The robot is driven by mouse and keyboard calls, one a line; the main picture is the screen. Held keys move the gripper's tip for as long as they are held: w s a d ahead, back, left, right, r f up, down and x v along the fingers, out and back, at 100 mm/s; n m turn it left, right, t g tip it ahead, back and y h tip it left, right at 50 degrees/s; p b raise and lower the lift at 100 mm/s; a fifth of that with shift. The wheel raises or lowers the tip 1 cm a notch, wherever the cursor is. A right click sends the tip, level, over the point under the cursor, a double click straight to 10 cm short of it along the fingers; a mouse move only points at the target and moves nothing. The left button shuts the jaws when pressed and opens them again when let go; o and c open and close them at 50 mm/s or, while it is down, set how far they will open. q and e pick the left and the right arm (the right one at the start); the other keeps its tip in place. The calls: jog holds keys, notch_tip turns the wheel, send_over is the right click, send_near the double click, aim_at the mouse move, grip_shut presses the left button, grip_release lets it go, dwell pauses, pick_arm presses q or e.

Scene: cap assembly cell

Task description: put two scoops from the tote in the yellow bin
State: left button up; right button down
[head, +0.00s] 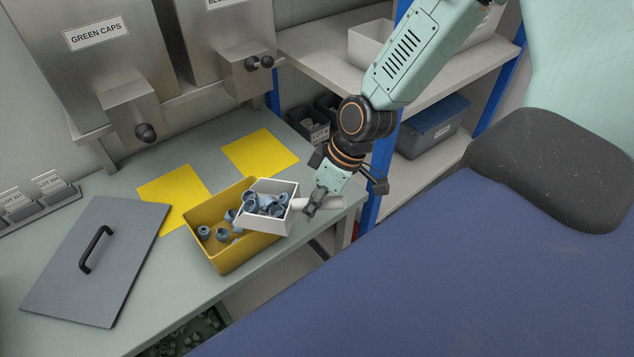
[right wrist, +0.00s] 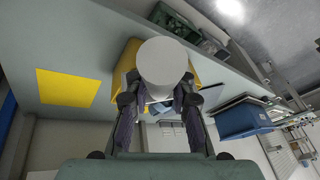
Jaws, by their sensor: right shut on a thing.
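The yellow bin (head: 252,252) stands on the bench with several grey-blue caps inside. A white square scoop (head: 262,224) holding several grey-blue caps is over the bin's right part, roughly level. My right gripper (head: 312,204) is shut on the scoop's round handle, to the right of the bin. In the right wrist view the handle's pale round end (right wrist: 163,62) shows between the fingers, and the yellow bin (right wrist: 124,62) is partly hidden behind it. A dark green container of small parts (head: 190,335), perhaps the tote, is below the bench edge. My left gripper is not in view.
A grey lid with a black handle (head: 72,270) lies left of the bin. Two yellow mats (head: 260,152) lie behind it. Steel dispensers (head: 95,60) stand at the back. A shelf with blue posts and a blue-lidded box (head: 436,125) is right of the bench.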

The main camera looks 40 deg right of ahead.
jog(key=shift+a+r+g+h+b, duration=0.2)
jog(key=shift+r+g+h+b, duration=0.15)
jog(key=shift+r, duration=0.35)
jog(key=shift+w+d+r+g+h+b, duration=0.1)
jog(key=shift+w+r+g+h+b, duration=0.15)
jog(key=shift+r+g+h+b, duration=0.2)
jog(key=shift+w+r, duration=0.15)
jog(key=shift+w, duration=0.15)
jog(key=r, duration=0.1)
jog(key=a+r+g+h, duration=0.1)
jog(key=r+g+p, duration=0.1)
jog(key=shift+w+a+h, duration=0.3)
jog(key=shift+w+a, duration=0.05)
jog(key=shift+w, duration=0.05)
jog(key=w+a+r+m+g+h+p, duration=0.1)
jog(key=w+a+r+g+h+p, duration=0.2)
jog(key=w+a+r+g+p, duration=0.1)
jog(key=shift+w+a+r+g+h+p, duration=0.15)
jog(key=shift+w+r+g+h+p, duration=0.2)
jog(key=shift+w, duration=0.45)
